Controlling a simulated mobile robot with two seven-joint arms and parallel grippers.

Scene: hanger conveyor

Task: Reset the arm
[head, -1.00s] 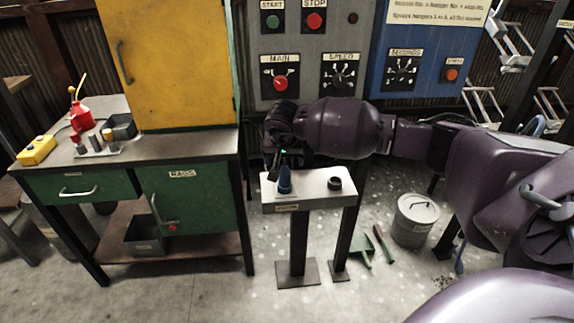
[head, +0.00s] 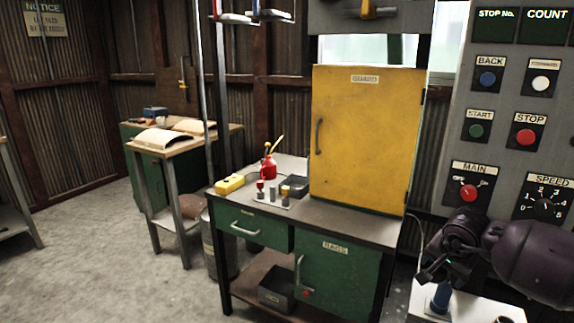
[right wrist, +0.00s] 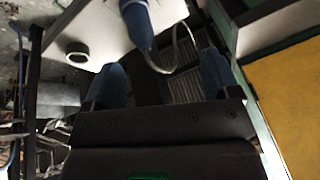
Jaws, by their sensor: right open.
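My right gripper (head: 433,272) is at the lower right of the head view, at the end of my dark purple arm. It is just above a small white-topped stand (head: 462,311). In the right wrist view its two blue-grey fingers (right wrist: 160,85) are spread apart with nothing between them. A blue upright object (head: 441,298) stands on the stand just below the gripper. It also shows in the right wrist view (right wrist: 138,25), beyond the fingers. My left gripper is not in view.
A green workbench (head: 262,222) with a yellow cabinet (head: 365,140) stands left of the arm. A grey control panel (head: 505,110) with a red main switch (head: 468,192) is behind the gripper. A dark ring (right wrist: 77,53) sits on the stand. Open floor lies at left.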

